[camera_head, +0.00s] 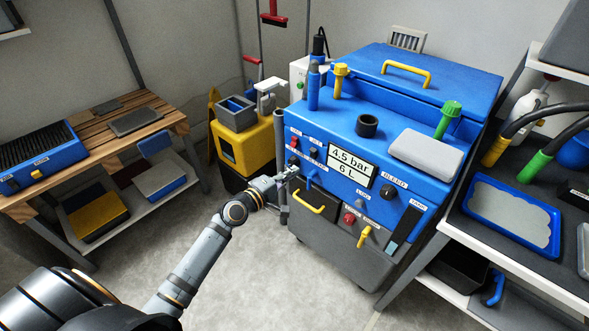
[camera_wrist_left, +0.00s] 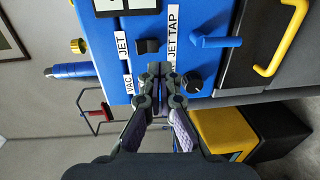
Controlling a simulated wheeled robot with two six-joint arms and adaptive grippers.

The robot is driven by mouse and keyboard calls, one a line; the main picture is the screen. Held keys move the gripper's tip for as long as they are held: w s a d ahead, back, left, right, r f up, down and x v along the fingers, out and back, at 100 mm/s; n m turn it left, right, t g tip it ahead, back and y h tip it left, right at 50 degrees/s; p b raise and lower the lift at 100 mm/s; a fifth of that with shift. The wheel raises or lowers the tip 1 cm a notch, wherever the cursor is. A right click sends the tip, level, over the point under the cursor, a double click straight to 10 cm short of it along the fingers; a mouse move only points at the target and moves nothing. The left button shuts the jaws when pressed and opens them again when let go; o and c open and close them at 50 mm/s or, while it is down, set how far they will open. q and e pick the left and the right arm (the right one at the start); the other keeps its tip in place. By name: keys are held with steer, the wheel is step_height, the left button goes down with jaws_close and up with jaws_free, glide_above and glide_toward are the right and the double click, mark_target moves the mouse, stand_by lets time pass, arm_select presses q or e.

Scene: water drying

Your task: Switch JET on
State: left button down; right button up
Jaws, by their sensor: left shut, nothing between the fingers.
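The blue machine (camera_head: 340,125) stands at the centre, its sloped front panel facing me. In the left wrist view, turned sideways, the JET label (camera_wrist_left: 122,47) sits beside a black rocker switch (camera_wrist_left: 147,46). Whether it is tipped on or off I cannot tell. My left gripper (camera_head: 291,171) is shut and empty at the panel's left side. In the wrist view its fingertips (camera_wrist_left: 161,72) are close to the JET switch, on the VAC label's (camera_wrist_left: 129,85) side; contact cannot be told. The fingers hide the spot beside VAC. My right gripper is not in view.
A blue JET TAP handle (camera_wrist_left: 215,41) and a black knob (camera_wrist_left: 193,83) are near the fingers. The display (camera_head: 352,162) reads 4.5 bar, 6 L. A yellow drawer handle (camera_head: 308,195) juts out below.

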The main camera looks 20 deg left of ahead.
arm_select(q)
steer(key=s+a+f+b, duration=0.2)
steer(key=s, duration=0.4)
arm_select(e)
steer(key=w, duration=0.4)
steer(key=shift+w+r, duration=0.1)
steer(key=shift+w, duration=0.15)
arm_select(q)
steer(key=shift+s, duration=0.1)
